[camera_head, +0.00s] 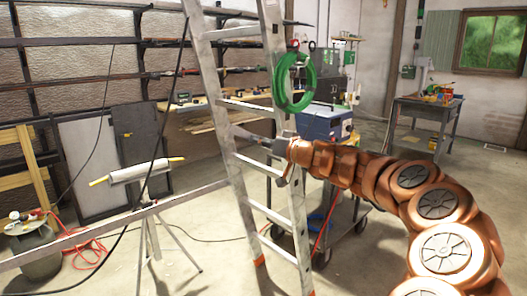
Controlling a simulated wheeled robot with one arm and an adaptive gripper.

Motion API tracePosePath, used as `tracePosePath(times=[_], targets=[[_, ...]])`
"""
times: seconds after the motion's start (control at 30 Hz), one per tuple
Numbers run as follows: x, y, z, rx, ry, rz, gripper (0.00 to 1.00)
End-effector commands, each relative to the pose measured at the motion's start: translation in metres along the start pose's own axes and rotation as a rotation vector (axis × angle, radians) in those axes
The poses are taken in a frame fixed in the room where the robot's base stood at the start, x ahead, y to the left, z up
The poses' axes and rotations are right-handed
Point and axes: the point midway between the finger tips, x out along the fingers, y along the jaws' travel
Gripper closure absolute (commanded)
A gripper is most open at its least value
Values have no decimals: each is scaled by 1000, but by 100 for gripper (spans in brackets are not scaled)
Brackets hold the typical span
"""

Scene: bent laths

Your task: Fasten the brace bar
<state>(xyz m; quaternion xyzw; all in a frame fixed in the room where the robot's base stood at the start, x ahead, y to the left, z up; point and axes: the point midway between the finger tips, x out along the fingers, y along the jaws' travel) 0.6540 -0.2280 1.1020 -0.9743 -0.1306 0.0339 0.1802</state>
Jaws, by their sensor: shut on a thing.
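A long pale metal bar (120,221), which looks like the brace bar, slopes up from the left edge to the ladder's left rail. Whether its right end is fixed there or only passes by, I cannot tell. The aluminium ladder (219,90) stands tilted in the middle. My gripper (264,142) is at the end of my copper-coloured arm, by the ladder's right rail and above a rung. It is shut on a small grey part that points left between the rails. The jaws are small and partly hidden, so the part's shape is unclear.
A white roller on a tripod stand (140,171) is beside the bar. A green hose coil (293,82) hangs at the ladder's right rail. A blue box (325,122) sits on a cart behind. A gas cylinder (34,250) and red hose are at lower left. Floor at right is partly clear.

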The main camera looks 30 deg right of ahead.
Motion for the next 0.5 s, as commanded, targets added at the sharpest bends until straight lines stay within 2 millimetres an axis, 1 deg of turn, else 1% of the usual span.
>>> tracePosePath(times=[0.03, 0.5], targets=[[0, 2, 11, -18, 1, 1, 100], [1, 0, 46, -182, -5, 6, 100]])
